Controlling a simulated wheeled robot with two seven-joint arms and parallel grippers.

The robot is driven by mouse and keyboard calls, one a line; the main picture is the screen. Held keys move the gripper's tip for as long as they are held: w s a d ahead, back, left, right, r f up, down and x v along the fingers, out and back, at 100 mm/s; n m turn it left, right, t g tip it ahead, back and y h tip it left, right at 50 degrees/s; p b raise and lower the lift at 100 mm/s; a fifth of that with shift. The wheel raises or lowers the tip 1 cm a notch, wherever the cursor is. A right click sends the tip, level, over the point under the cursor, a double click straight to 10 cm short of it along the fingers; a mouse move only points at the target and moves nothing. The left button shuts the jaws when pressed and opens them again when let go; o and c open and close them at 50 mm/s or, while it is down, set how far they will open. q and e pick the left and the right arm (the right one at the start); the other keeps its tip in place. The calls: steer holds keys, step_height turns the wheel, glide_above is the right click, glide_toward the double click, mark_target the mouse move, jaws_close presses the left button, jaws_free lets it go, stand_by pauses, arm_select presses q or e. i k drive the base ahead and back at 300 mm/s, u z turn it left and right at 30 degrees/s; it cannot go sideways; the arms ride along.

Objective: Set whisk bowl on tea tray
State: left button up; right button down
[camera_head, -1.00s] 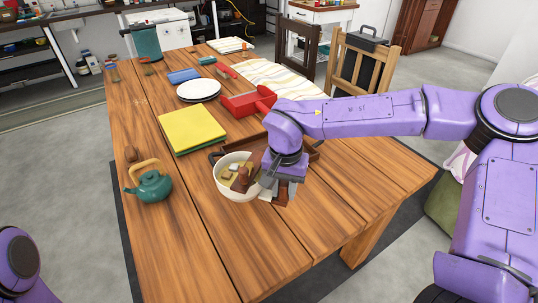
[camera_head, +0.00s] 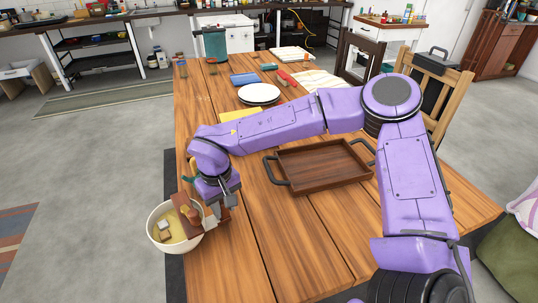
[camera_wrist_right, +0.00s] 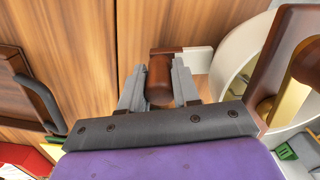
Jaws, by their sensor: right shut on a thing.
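The whisk bowl (camera_head: 158,240) is white, with a brown block and small pale pieces inside. My right gripper (camera_head: 222,207) is shut on its brown handle (camera_wrist_right: 159,78), which lies between the two fingers in the wrist view. The bowl's pale rim shows there at the right (camera_wrist_right: 226,76). In the head view the bowl overlaps the table's left edge; its height is hard to tell. The tea tray (camera_head: 325,168), dark brown wood with black handles, lies empty on the table to the right of the bowl. My left gripper is not in view.
The wooden table (camera_head: 285,235) is clear in front of the tray. A yellow book (camera_head: 240,115) is partly hidden behind my right arm. White plates (camera_head: 259,93) stand farther back, and a wooden chair (camera_head: 440,95) stands at the back right.

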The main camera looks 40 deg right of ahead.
mark_target(324, 166)
steer(key=u, duration=1.8)
steer(key=k, duration=1.7)
steer(key=z, duration=1.6)
